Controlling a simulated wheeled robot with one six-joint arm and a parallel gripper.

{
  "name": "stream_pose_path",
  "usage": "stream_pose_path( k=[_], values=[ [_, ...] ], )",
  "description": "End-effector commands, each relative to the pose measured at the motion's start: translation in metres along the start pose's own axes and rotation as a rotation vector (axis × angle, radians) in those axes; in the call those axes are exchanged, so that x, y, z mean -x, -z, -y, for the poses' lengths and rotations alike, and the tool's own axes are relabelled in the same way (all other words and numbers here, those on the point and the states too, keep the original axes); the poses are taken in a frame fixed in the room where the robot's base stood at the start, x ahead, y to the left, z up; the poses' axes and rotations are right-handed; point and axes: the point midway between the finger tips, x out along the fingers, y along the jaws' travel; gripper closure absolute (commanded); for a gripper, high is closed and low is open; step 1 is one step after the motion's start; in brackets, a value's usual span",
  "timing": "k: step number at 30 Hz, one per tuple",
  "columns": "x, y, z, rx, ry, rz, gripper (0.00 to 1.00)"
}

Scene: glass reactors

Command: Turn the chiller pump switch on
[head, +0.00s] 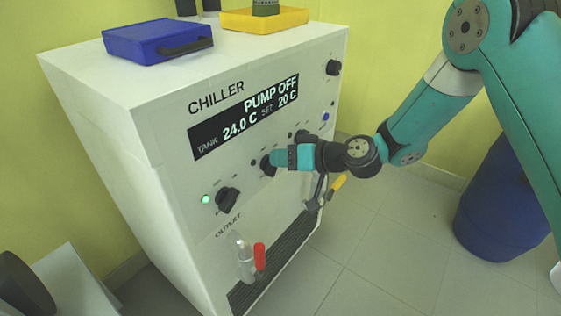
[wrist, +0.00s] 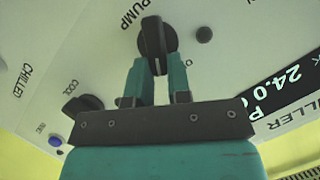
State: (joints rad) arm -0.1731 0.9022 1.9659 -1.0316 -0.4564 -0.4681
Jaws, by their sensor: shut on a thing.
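The white chiller (head: 135,130) stands at the left in the head view, and its display (head: 243,125) reads PUMP OFF, tank 24.0 C, set 20 C. The black pump switch (head: 267,168) is a rotary knob on the front panel, partly hidden by my gripper (head: 274,161). In the wrist view the pump switch (wrist: 153,44) sits beside the label PUMP. My gripper (wrist: 160,68) has its two teal fingers on either side of the knob and is shut on it. The small round lamp (wrist: 204,34) beside the switch is dark.
Another black knob (head: 228,200) with a lit green lamp (head: 206,199) is lower left on the panel. An outlet with a red handle (head: 259,256) and a yellow-handled valve (head: 337,186) are below. A blue case (head: 158,40) and yellow tray (head: 264,20) lie on top. A blue barrel (head: 502,210) stands right.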

Motion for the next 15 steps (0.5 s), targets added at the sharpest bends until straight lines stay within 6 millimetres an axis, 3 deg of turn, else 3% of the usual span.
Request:
stream_pose_path(
  k=[15],
  values=[
    [-0.0008,-0.0023,-0.0115,-0.365,0.149,-0.001,1.00]
  ],
)
